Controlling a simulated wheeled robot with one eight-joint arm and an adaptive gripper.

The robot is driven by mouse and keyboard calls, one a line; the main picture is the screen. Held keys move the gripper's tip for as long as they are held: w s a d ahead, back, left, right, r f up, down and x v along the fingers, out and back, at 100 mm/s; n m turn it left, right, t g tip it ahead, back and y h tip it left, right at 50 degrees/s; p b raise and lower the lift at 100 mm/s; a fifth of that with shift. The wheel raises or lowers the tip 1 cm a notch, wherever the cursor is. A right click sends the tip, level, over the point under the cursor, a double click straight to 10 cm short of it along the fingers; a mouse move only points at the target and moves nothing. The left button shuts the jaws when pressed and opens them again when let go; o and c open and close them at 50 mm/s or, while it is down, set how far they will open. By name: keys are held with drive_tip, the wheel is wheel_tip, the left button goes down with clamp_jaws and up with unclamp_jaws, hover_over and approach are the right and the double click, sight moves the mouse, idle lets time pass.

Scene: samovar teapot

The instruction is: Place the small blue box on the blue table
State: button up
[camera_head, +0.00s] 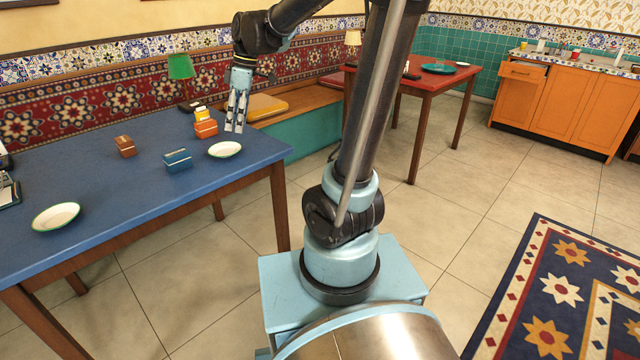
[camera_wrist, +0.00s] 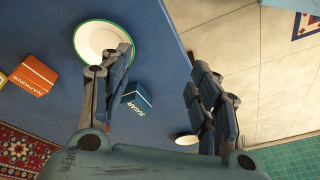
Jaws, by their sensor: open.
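The small blue box (camera_head: 178,160) stands on the blue table (camera_head: 100,180), left of a small white plate. In the wrist view the blue box (camera_wrist: 137,98) reads "SUGAR" and shows between my fingers, close to the left one, which hides part of it. The blue table (camera_wrist: 60,115) fills the left of that view. My gripper (camera_head: 236,127) points down near the table's right end, right of the blue box and apart from it. In the wrist view my gripper (camera_wrist: 162,68) has its fingers spread, with nothing held.
A green lamp (camera_head: 181,67) stands behind. A red table (camera_head: 440,82) is farther right. The table's middle has free room.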

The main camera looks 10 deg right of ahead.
drive_tip(key=s+d+f+m+t+h, duration=0.1)
drive_tip(key=s+d+f+m, duration=0.5)
drive_tip(key=s+d+m, duration=0.2)
drive_tip(key=s+d+f+m+t+h, duration=0.1)
drive_tip(key=s+d+f+m+h, duration=0.1)
drive_tip(key=s+d+f+m, duration=0.5)
drive_tip(key=shift+s+d+f+m+t, duration=0.3)
drive_tip(key=shift+s+d+m, duration=0.2)
drive_tip(key=shift+s+d, duration=1.95)
drive_tip(key=shift+w+d, duration=0.35)
drive_tip(key=shift+w, duration=0.05)
